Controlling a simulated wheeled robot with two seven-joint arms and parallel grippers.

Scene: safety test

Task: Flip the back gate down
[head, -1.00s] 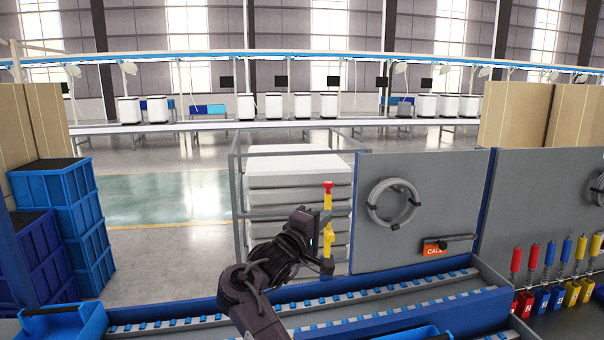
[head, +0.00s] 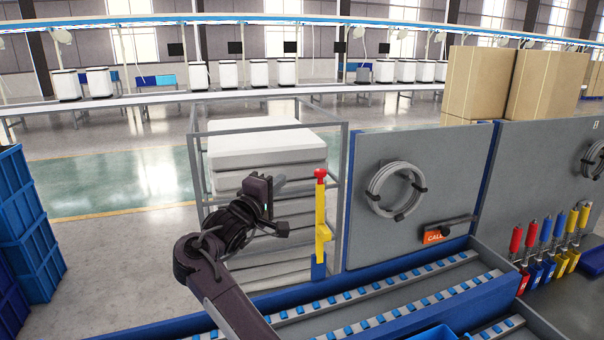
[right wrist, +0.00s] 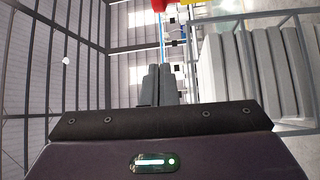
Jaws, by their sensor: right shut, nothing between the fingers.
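A yellow upright bar with a red knob (head: 320,210) stands at the conveyor's back edge, on a small blue base. It looks like the gate's handle; I cannot tell a separate gate panel. My right gripper (head: 280,183) is left of the bar, at about the height of its upper part, with a visible gap in the picture. Its fingers are shut and empty; they also show pressed together in the right wrist view (right wrist: 158,85). A red thing (right wrist: 158,5) and some yellow show at that view's top edge, cut off. My left gripper is out of view.
A wire cage with grey-white slabs (head: 260,148) stands behind my gripper. A grey panel (head: 385,240) with a coiled hose (head: 372,190) stands right of the bar. A roller conveyor (head: 400,285) runs in front. Blue crates (head: 25,225) are stacked at left.

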